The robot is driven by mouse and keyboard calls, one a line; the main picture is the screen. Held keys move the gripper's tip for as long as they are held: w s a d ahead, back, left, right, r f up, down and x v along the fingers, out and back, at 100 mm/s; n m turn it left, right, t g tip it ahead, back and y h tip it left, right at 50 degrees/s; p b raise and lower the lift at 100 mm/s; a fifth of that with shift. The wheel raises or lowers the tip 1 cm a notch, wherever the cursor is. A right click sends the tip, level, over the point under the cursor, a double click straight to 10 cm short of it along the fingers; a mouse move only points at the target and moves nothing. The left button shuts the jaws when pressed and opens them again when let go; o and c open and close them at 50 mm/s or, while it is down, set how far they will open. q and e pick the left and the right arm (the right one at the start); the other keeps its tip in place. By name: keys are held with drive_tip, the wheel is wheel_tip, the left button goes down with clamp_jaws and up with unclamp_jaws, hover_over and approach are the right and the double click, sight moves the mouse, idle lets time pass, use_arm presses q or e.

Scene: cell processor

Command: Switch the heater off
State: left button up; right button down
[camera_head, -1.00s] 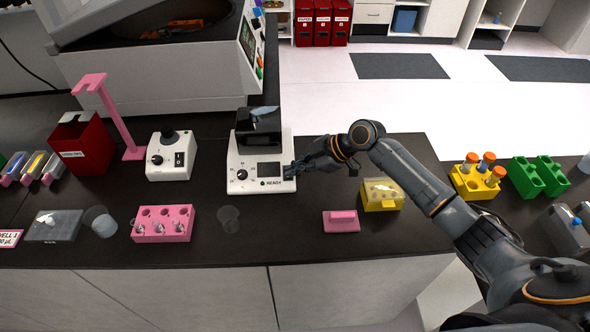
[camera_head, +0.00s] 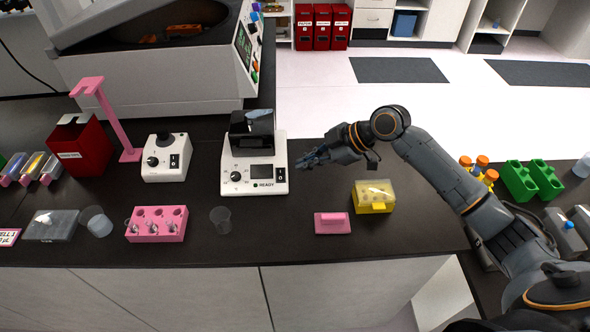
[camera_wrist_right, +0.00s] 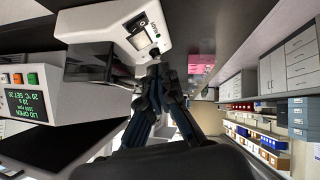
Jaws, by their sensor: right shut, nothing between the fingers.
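A white device (camera_head: 229,187) with a black upper part (camera_head: 251,132), a knob and a small dark screen stands on the black bench, just left of my right gripper. I take it as the heater; its front label reads READY. My right gripper (camera_head: 303,161) is shut and empty, a little off the device's right side. My left gripper is not in view.
Left of the device stand a smaller white unit with a knob and switch (camera_head: 152,174), a pink rack (camera_head: 145,235) and a clear cup (camera_head: 221,221). A pink block (camera_head: 333,223) and a yellow box (camera_head: 373,197) lie below my right arm. A large machine (camera_head: 150,80) stands behind.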

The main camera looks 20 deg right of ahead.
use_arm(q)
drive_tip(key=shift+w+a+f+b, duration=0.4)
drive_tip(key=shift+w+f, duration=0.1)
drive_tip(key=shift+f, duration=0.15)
use_arm(e)
drive_tip(key=v, duration=0.3)
drive_tip(key=shift+s+r, duration=0.15)
drive_tip(key=shift+s, duration=0.15)
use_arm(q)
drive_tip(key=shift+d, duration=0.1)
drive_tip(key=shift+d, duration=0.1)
use_arm(e)
drive_tip(key=shift+d, duration=0.1)
